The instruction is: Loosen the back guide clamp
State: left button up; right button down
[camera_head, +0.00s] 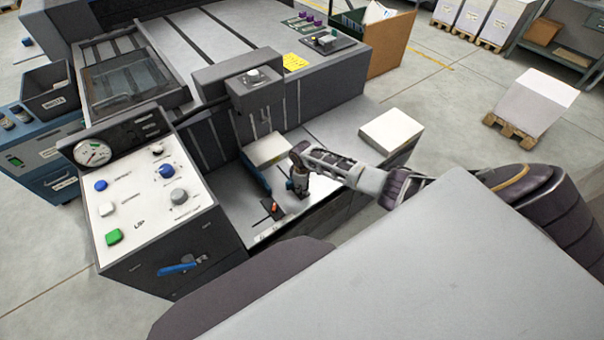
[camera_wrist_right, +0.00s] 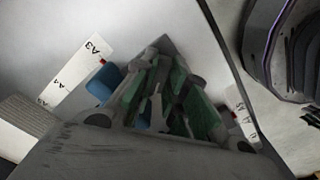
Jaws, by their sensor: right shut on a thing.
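My right gripper (camera_head: 299,191) reaches down to the machine's flat grey bed, beside a blue guide (camera_head: 257,175) at the paper stack. In the right wrist view its green-padded fingers (camera_wrist_right: 160,112) are closed around a small grey part, which I take to be the back guide clamp (camera_wrist_right: 157,108). The fingers hide most of it, and I cannot tell whether it is tight or loose. A blue piece (camera_wrist_right: 104,84) stands just left of the fingers, near a white scale strip (camera_wrist_right: 78,70) marked A3 and A4. A small orange-red part (camera_head: 275,207) lies left of the gripper. My left gripper is not in view.
A paper stack (camera_head: 268,149) stands behind the gripper, under a grey machine head (camera_head: 255,90). A white block (camera_head: 391,131) sits right of the bed, near my forearm. A control panel (camera_head: 145,195) with a gauge and knobs rises at left.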

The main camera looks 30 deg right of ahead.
jog(key=shift+n, duration=0.8)
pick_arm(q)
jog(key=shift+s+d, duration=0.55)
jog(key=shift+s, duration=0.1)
pick_arm(e)
jog(key=c, duration=1.8)
grip_release()
jog(key=o, duration=0.4)
jog(key=shift+c, duration=0.2)
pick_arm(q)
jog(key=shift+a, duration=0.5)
pick_arm(e)
jog(key=shift+r, duration=0.1)
jog(key=shift+r, duration=0.6)
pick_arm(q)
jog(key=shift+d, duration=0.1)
pick_arm(e)
notch_tip(320, 180, up, 10)
jog(key=shift+r, duration=0.25)
